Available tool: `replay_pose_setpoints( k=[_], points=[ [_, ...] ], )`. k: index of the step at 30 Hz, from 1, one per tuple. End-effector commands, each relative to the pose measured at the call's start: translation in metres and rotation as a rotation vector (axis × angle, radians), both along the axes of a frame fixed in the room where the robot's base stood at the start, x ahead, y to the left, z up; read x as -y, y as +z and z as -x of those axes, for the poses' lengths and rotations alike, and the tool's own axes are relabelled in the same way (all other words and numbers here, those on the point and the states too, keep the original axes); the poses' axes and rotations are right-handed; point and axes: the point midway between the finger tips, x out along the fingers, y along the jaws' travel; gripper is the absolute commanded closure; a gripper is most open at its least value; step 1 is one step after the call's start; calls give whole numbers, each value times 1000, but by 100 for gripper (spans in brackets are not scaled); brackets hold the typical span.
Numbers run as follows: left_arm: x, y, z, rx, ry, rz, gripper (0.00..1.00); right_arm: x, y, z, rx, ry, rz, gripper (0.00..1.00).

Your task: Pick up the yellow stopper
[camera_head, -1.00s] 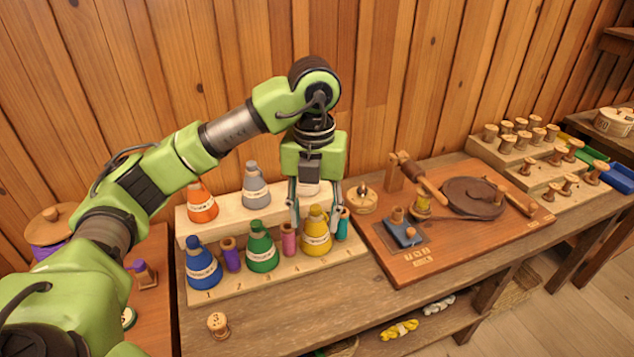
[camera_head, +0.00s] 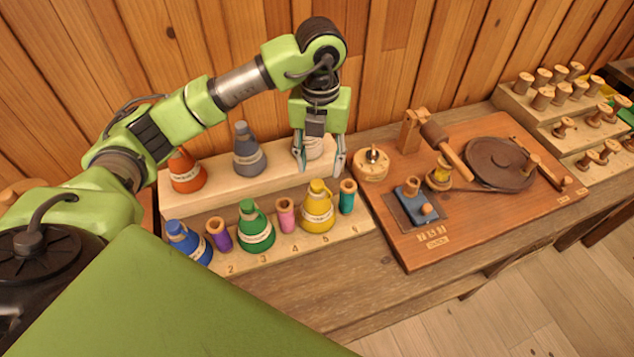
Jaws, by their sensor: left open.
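A yellow flask (camera_head: 318,212) stands upright on the front step of the rack, with a rounded yellow stopper (camera_head: 317,187) at its top. My left gripper (camera_head: 320,168) points down with its two fingers apart and nothing between them that I can tell is held. In the picture its fingertips are just above the yellow stopper, apart from it. A pale flask (camera_head: 316,147) on the back step shows between the fingers, partly hidden. My right gripper does not show.
Beside the yellow flask stand a pink spool (camera_head: 285,215) and a teal spool (camera_head: 347,197). Green (camera_head: 256,228) and blue (camera_head: 186,243) flasks are left; orange (camera_head: 186,172) and grey (camera_head: 248,152) ones are behind. A winding board (camera_head: 400,235) lies right.

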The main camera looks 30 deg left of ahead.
Motion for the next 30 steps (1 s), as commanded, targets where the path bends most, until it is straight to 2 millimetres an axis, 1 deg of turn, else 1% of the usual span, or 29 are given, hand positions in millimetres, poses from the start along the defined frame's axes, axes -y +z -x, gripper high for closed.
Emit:
replay_pose_setpoints(
  k=[1,3,7,12,15,19,24,25,28,29,30],
  points=[
    [0,-4,0,-1,1,-1,59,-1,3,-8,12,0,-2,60],
    [0,-9,0,0,1,0,59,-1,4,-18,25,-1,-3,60],
    [-2,-17,1,-2,2,0,59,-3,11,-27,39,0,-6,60],
    [-6,-41,3,-5,1,-2,59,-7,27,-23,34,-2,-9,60],
    [-5,-55,2,-3,1,0,59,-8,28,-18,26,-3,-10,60],
    [-5,-63,1,0,0,0,59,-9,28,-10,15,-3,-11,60],
    [-5,-63,1,1,0,0,59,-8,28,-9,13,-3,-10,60],
    [-5,-63,1,1,0,0,61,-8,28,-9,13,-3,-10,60],
    [-5,-63,1,1,0,0,85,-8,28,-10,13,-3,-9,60],
    [-5,-63,1,1,0,1,87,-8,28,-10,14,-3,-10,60],
    [-5,-63,1,1,0,1,87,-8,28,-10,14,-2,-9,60]
  ],
)
